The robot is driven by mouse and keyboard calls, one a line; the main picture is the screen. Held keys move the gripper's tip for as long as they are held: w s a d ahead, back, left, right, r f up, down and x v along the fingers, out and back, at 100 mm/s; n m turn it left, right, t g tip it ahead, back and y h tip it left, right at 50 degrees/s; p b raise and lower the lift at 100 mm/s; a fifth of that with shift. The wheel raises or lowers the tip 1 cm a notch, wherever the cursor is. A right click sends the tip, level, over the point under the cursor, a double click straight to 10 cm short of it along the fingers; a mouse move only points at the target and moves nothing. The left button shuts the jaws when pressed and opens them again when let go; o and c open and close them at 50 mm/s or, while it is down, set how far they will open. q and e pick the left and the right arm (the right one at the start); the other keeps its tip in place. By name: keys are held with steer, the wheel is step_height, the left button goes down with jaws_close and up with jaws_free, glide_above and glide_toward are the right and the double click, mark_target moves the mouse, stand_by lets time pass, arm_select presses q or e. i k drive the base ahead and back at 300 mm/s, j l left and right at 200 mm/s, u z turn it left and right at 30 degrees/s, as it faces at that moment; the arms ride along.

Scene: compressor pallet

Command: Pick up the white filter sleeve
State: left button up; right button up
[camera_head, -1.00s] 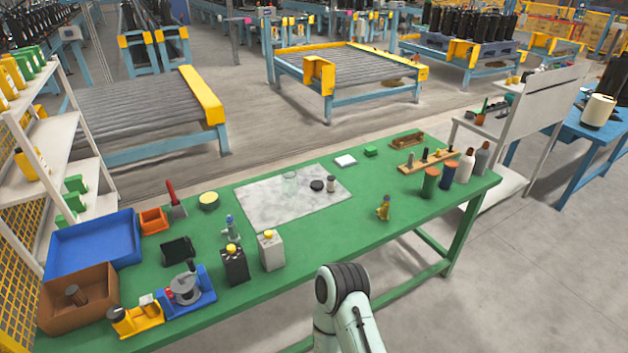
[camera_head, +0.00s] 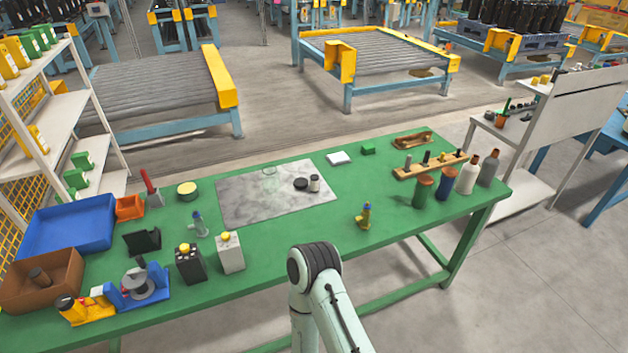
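A small white cylinder with a dark top (camera_head: 314,184), which looks like the white filter sleeve, stands on the grey mat (camera_head: 250,203) on the green workbench (camera_head: 330,230). A black round disc (camera_head: 300,184) lies just left of it. A faint clear ring or glass piece (camera_head: 268,171) is at the mat's back edge. Neither of my grippers is in view. Only a bent part of my own arm shows at the bottom centre, in front of the bench, well away from the cylinder.
A brass fitting (camera_head: 365,216) stands right of the mat. A white canister (camera_head: 230,253) and a black canister (camera_head: 190,263) stand at the front left. Bottles (camera_head: 468,175) crowd the right end. The green surface between mat and brass fitting is clear.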

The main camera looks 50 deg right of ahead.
mark_target(314, 178)
steer(key=k+l, duration=0.1)
steer(key=l, duration=0.25)
steer(key=k+l+u, duration=0.1)
steer(key=l, duration=0.25)
steer(key=k+l, duration=0.15)
steer(key=l, duration=0.2)
steer(key=k+l, duration=0.1)
steer(key=l, duration=0.25)
steer(key=k+l+u, duration=0.1)
steer(key=l, duration=0.25)
steer(key=k+l, duration=0.15)
steer(key=l, duration=0.2)
